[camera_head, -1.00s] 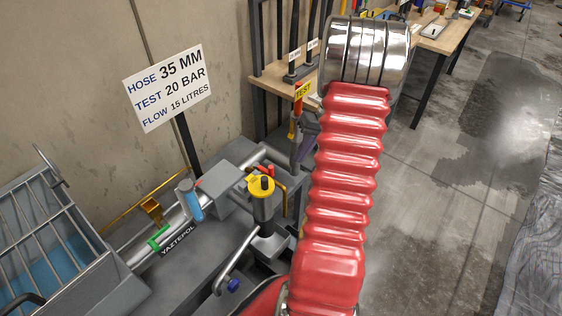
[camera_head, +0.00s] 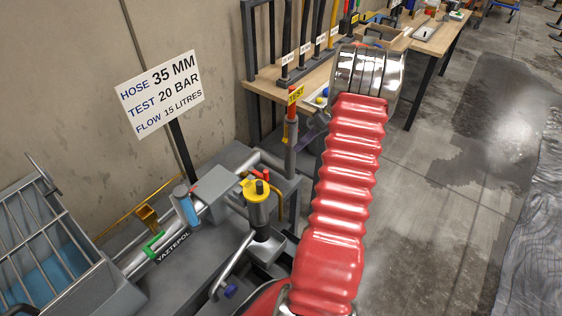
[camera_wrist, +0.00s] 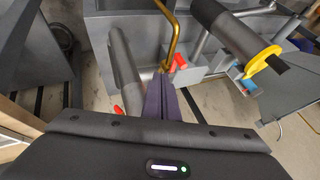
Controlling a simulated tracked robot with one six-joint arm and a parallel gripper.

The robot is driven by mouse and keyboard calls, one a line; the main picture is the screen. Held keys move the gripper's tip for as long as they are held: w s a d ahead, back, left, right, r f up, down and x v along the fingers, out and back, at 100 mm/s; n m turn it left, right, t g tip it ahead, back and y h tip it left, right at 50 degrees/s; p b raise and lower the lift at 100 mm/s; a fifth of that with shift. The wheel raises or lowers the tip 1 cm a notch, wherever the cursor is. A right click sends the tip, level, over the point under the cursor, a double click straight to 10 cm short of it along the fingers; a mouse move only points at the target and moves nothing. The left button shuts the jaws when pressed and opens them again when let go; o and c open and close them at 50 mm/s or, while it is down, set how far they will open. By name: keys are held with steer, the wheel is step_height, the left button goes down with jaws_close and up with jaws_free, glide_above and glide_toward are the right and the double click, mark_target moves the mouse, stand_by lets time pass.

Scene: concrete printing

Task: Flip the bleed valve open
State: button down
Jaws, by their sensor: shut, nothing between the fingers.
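In the wrist view my gripper (camera_wrist: 163,92) is shut and empty, its dark purple fingers pointing toward the pump rig. Just beyond the fingertips, a red lever (camera_wrist: 178,62) sits on a grey block beside a bent brass pipe. I cannot tell for sure that this lever is the bleed valve. A gap seems to lie between the fingers and it. In the head view a red lever (camera_head: 259,174) shows behind the yellow-topped cylinder (camera_head: 257,205). My gripper (camera_head: 312,127) is mostly hidden behind my red arm, beside the post labelled TEST.
A grey post (camera_wrist: 126,75) stands close left of the fingers. A caged blue tank (camera_head: 50,255) and sign (camera_head: 160,92) are at left. A wooden bench (camera_head: 290,82) stands behind; the right floor is open.

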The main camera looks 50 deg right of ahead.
steer(key=w+a+f, duration=0.4)
steer(key=a+f, duration=0.4)
steer(key=shift+w, duration=0.35)
steer(key=shift+a, duration=0.1)
stand_by(0.4)
